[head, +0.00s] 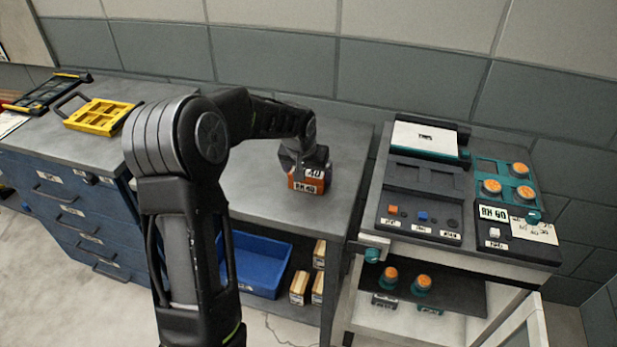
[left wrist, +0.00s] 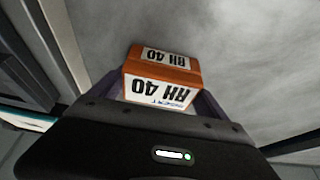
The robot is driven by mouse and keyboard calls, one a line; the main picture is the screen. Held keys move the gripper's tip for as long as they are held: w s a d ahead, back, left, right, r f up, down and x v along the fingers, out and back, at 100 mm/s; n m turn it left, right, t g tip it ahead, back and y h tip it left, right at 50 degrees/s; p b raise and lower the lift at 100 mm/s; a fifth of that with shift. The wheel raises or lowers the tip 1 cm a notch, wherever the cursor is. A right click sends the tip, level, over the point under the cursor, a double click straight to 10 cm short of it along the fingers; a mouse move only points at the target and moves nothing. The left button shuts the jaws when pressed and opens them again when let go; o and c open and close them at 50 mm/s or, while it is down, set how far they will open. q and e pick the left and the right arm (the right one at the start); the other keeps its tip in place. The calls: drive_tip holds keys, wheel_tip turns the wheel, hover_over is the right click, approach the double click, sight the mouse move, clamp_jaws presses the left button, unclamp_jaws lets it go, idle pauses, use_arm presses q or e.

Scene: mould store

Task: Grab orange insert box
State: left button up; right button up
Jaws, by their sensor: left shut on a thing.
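The orange insert box (head: 308,185) is at the right part of the grey bench top in the head view, with white labels; its front label reads RH 40. My left gripper (head: 304,164) reaches down over it from above and is shut on it. In the left wrist view the orange box (left wrist: 165,62) sits between the two fingers of the left gripper (left wrist: 162,90), its RH 40 labels showing upside down. Whether the box touches the bench top is hard to tell. My right gripper is in neither view.
The grey bench top (head: 262,190) is clear around the box. A yellow tray (head: 101,116) lies on the bench at the left. A blue bin (head: 258,262) and small boxes stand on the shelf below. A trolley (head: 520,250) with dark trays and orange-capped items stands at the right, beyond a narrow gap.

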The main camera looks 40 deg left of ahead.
use_arm(q)
wheel_tip(320, 180, up, 10)
drive_tip(key=shift+r+b, duration=0.1)
drive_tip(key=shift+b, duration=0.45)
